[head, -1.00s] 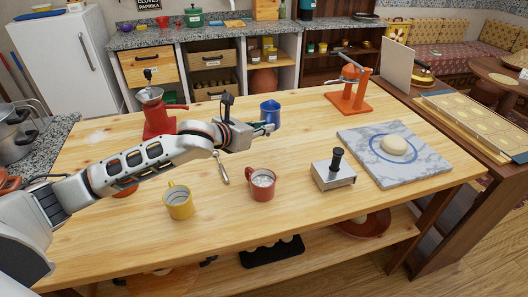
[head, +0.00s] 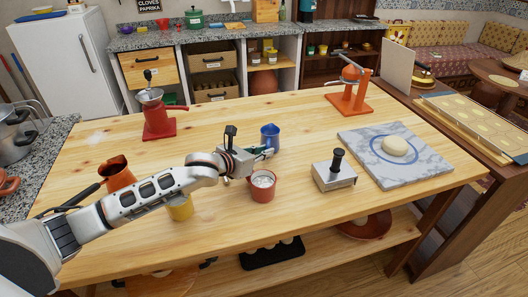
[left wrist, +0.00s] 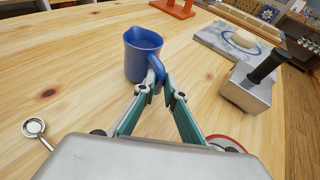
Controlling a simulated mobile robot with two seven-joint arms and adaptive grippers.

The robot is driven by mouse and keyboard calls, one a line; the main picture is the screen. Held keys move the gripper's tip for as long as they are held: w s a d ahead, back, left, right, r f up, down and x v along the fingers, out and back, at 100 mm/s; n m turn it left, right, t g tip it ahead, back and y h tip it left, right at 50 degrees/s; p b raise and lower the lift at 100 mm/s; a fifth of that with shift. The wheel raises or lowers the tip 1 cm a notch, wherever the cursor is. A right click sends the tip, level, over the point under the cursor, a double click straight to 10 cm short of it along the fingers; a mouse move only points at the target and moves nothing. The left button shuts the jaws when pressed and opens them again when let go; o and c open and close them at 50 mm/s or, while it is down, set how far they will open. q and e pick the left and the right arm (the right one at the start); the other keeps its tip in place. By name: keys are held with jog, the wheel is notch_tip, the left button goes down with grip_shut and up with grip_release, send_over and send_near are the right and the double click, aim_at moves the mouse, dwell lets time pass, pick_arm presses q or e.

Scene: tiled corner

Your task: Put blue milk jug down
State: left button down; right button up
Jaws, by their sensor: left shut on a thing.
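The blue milk jug (head: 270,137) is upright over the wooden table, behind the red mug. My left gripper (head: 266,153) is shut on it from the near side. In the left wrist view, the fingers (left wrist: 160,84) close on the handle side of the jug (left wrist: 142,60), and its spout points left. The base looks close to the tabletop; I cannot tell if it touches. My right gripper is not in view.
A tamper on a metal block (head: 334,176) and marble slab (head: 372,165) are right. Table behind the jug is clear.

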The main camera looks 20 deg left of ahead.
pick_arm(q)
jog(key=c, duration=2.3)
grip_release()
jog(key=shift+f, duration=0.15)
jog(key=shift+o, duration=1)
jog(key=shift+s, duration=0.1)
jog(key=shift+p+v, duration=0.8)
jog(key=shift+v, duration=0.05)
jog(key=shift+s+a+r, duration=0.2)
jog(key=shift+s+r, duration=0.05)
jog(key=shift+s, duration=0.1)
jog(key=shift+v, duration=3.4)
jog(key=shift+s+r, duration=0.1)
jog(key=shift+s, duration=0.1)
